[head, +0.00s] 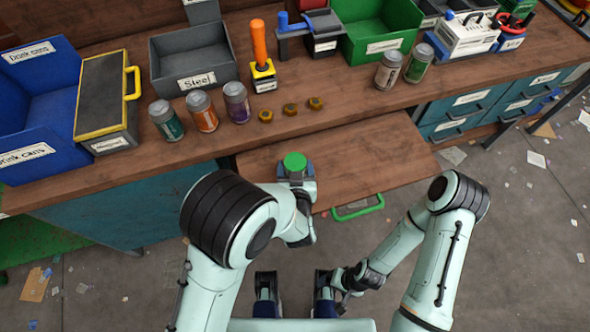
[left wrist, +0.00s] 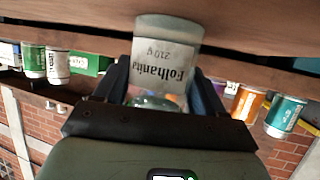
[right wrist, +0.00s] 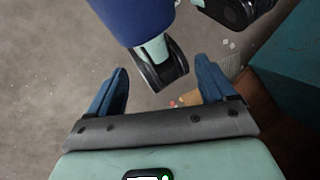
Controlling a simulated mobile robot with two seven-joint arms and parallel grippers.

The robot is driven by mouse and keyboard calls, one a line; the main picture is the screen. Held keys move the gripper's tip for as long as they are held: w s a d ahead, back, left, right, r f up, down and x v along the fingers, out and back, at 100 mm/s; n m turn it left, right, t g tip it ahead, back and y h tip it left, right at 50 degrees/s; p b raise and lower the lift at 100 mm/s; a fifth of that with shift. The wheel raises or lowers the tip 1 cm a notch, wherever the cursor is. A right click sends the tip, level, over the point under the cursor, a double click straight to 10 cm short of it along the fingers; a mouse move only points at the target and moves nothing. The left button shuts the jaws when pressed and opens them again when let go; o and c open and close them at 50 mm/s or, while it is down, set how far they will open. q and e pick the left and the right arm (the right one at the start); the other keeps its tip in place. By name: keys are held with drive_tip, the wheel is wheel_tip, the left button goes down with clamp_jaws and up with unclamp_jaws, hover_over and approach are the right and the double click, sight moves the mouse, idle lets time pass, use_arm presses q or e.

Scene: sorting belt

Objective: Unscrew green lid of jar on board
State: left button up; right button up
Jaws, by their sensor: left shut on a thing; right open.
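The jar (left wrist: 165,72) stands on the pull-out board (head: 370,160). Its green lid (head: 295,162) is on top in the head view. In the left wrist view, which is upside down, its pale label reads "Folhanita" with a weight below. My left gripper (left wrist: 162,95) is shut on the jar, with a blue finger on each side of it. In the head view my left arm hides most of the jar's body. My right gripper (right wrist: 162,88) is open and empty over the floor, low and in front of the board; its fingertips are not clear in the head view.
Behind the board, the bench holds several cans (head: 201,111), three small brass-coloured nuts (head: 290,109), a grey steel bin (head: 190,60) and a green bin (head: 375,48). A green-framed item (head: 358,208) sits at the board's front edge. The board's right side is clear.

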use_arm(q)
wheel_tip(320, 180, up, 10)
drive_tip(key=p, duration=0.3)
drive_tip(key=shift+f, duration=0.2)
wheel_tip(320, 180, up, 10)
drive_tip(key=p, duration=0.3)
drive_tip(key=shift+r, duration=0.2)
drive_tip(key=o, duration=0.5)
drive_tip(key=c, duration=0.9)
